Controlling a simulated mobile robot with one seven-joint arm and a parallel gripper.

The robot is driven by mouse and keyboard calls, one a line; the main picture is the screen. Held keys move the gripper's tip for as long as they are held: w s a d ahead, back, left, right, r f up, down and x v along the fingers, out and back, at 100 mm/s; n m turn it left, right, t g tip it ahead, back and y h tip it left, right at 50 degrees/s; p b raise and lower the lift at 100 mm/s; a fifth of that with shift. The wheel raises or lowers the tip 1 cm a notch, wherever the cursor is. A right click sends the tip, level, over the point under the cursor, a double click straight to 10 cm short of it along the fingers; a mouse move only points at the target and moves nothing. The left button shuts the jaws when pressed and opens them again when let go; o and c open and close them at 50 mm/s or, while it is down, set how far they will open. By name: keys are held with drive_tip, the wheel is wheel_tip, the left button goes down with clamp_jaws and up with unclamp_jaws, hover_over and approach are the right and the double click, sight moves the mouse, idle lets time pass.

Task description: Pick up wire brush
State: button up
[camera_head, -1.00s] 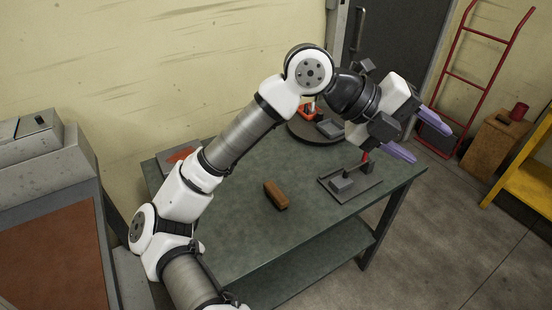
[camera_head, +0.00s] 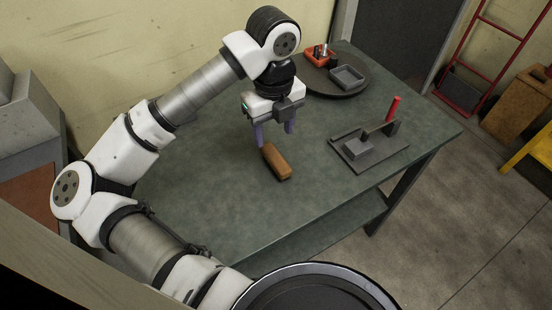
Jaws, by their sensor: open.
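The wire brush, seen as a brown block (camera_head: 277,162), lies on the green bench top (camera_head: 225,190) near its middle. Its bristles cannot be made out. My gripper (camera_head: 274,138) points down just behind and above the brush. Its two purple fingers are apart, one near the brush's far left end and one to the right. Nothing is held between them. I cannot tell whether a finger touches the brush.
A grey fixture with a red handle (camera_head: 393,108) stands to the right. A round dark turntable (camera_head: 325,88) at the back carries a red tray (camera_head: 318,57) and a grey tray (camera_head: 347,76). The bench around the brush is clear.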

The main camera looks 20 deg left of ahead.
sight(276, 157)
wheel_tip(276, 157, down, 4)
drive_tip(key=shift+d+f+p, duration=0.15)
drive_tip(key=shift+f+p, duration=0.35)
drive_tip(key=shift+f, duration=0.9)
drive_tip(key=shift+d+f+p, duration=0.1)
drive_tip(key=shift+f+p, duration=0.4)
drive_tip(key=shift+f, duration=0.85)
drive_tip(key=c, duration=1.1)
